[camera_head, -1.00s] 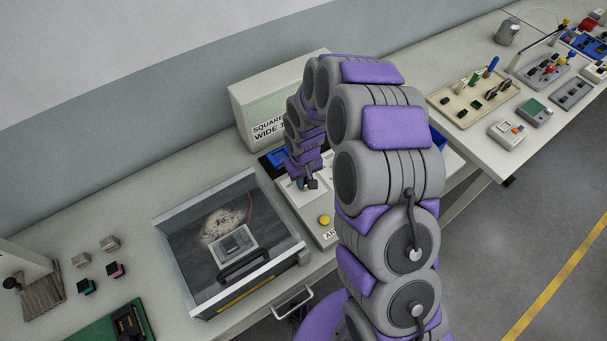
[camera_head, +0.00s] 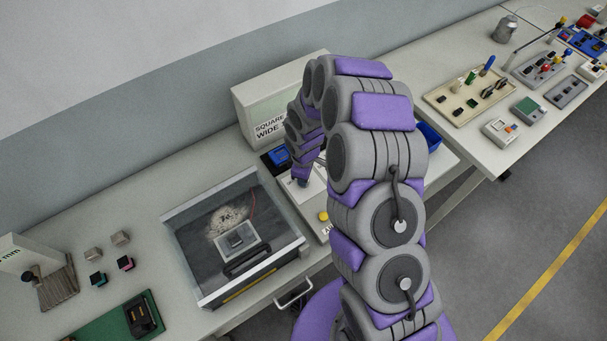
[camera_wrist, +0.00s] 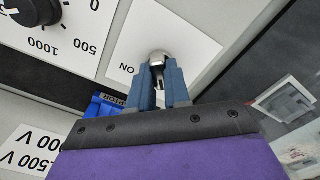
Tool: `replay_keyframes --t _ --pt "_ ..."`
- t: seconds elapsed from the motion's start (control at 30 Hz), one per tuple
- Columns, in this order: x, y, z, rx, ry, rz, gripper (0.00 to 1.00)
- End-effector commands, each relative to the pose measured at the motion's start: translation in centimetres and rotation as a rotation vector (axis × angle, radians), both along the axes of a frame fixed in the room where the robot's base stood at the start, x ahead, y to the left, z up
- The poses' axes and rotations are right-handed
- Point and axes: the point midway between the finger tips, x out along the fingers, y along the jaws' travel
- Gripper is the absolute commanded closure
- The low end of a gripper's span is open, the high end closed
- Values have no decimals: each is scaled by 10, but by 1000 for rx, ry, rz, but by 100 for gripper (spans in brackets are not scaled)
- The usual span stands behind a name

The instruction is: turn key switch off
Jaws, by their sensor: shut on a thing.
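The key switch (camera_wrist: 157,57) is a small metal piece on a white plate, with an "ON" label beside it that reads upside down in the wrist view. My gripper (camera_wrist: 161,72) has its blue fingers closed on either side of the key, which shows between the fingertips. The lower part of the key is hidden by the fingers. In the head view my gripper (camera_head: 302,183) is down at the light panel behind the yellow button, and the key itself cannot be made out there.
A black dial knob (camera_wrist: 34,10) sits beside the plate. A blue part (camera_wrist: 104,108) lies close to my fingers. A clear-lidded box (camera_head: 236,240) stands left of the panel, and a labelled case (camera_head: 262,108) stands behind. Another bench (camera_head: 455,65) with trays is at the right.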

Motion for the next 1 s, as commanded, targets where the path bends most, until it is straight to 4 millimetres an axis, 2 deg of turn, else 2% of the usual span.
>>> replay_keyframes --t 0.3,0.77,0.8,1.0 --pt "3 1 2 3 -8 89 100" --pt "3 1 2 3 -9 100 100" --pt "3 1 2 3 -9 100 80" --pt "2 0 1 2 -6 99 61"
